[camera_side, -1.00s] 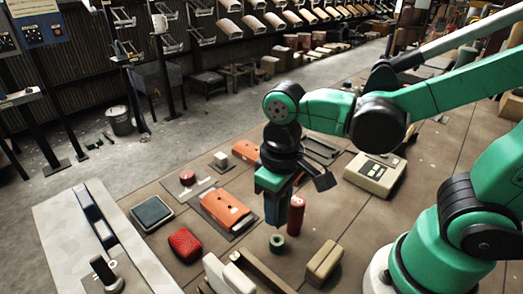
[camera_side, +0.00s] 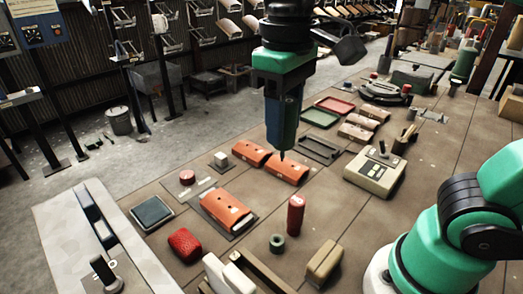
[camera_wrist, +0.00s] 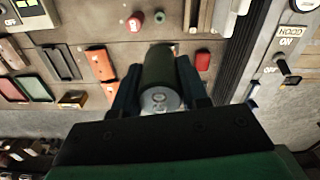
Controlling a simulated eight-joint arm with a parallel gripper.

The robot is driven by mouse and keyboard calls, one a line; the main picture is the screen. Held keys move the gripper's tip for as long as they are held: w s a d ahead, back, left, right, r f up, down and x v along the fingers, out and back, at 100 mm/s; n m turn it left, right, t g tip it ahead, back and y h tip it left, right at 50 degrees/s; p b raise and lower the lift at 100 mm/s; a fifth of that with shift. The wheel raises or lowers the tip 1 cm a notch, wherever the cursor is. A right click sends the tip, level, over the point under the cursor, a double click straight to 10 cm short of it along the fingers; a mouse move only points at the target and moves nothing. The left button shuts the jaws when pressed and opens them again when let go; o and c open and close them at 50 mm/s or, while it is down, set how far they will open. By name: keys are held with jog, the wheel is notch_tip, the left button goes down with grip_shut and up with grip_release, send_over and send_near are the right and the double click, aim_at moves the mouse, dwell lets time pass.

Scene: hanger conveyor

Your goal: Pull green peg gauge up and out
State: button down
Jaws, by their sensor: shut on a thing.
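My gripper (camera_side: 283,148) is high above the table in the side view, pointing down. In the wrist view my gripper (camera_wrist: 160,70) has its blue fingers shut on the dark green peg gauge (camera_wrist: 161,85), one finger on each side. The peg's round end with a grey centre faces the wrist camera. In the side view the peg is mostly hidden by the fingers. A short green holed socket (camera_side: 277,243) stands on the table below, apart from my gripper. It also shows in the wrist view (camera_wrist: 159,17).
A red cylinder (camera_side: 296,214) stands beside the socket. Orange cases (camera_side: 225,207), a red box (camera_side: 185,244), a dark pad (camera_side: 152,213), a beige control box (camera_side: 374,173) and a tan block (camera_side: 323,262) are spread on the table. The air around my gripper looks clear.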

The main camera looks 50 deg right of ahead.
jog(key=shift+r, duration=0.15)
jog(key=shift+r, duration=1.25)
